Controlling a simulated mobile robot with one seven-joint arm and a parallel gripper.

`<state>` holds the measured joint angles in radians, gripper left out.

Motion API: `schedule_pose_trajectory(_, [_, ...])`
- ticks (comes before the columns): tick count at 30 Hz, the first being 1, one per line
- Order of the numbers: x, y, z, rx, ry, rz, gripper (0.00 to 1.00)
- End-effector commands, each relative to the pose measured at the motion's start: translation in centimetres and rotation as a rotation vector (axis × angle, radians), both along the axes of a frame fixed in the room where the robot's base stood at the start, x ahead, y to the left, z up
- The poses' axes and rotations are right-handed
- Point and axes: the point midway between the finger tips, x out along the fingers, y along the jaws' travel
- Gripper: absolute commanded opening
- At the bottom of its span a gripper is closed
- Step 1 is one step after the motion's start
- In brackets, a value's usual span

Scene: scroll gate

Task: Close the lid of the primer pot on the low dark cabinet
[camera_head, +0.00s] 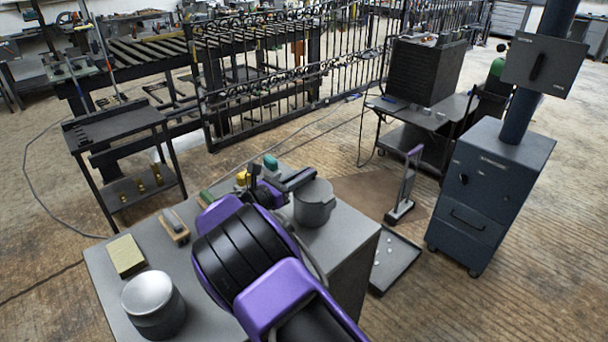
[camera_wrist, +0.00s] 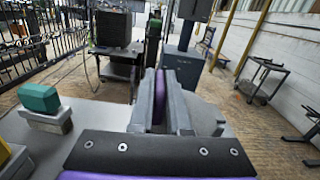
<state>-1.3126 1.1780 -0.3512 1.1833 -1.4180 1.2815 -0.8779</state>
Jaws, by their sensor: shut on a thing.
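A grey round pot (camera_head: 314,207), which looks like the primer pot, stands at the far right corner of the low dark cabinet (camera_head: 222,277). Its top looks flat and grey; a small lug sticks out on its right side. I cannot tell how far its lid is open. My gripper (camera_head: 301,179) is at the pot's upper far-left rim. In the wrist view my gripper (camera_wrist: 163,88) has its fingers close together, with a narrow purple strip between them. It looks shut on part of the pot's lid, though the contact is largely hidden.
A dark can with a shiny top (camera_head: 152,304), a yellowish block (camera_head: 126,256) and a wooden-based brush (camera_head: 174,228) stand on the cabinet's left part. A teal-topped block (camera_wrist: 43,105) is left of my gripper. A purple-handled stand (camera_head: 405,187) is on the floor to the right.

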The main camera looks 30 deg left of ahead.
Motion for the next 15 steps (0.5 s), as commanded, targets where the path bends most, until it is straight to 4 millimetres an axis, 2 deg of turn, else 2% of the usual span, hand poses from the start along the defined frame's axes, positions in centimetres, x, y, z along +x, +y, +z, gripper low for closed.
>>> schedule_pose_trajectory(1, [0.21, -0.2, 0.02, -0.003, -0.002, -0.004, 0.19])
schedule_pose_trajectory(5, [0.18, -0.15, 0.03, -0.002, -0.002, -0.002, 0.42])
schedule_pose_trajectory(6, [0.15, -0.12, 0.04, -0.002, -0.002, -0.002, 0.45])
schedule_pose_trajectory(15, [-0.1, 0.06, 0.06, 0.001, -0.001, 0.001, 0.45])
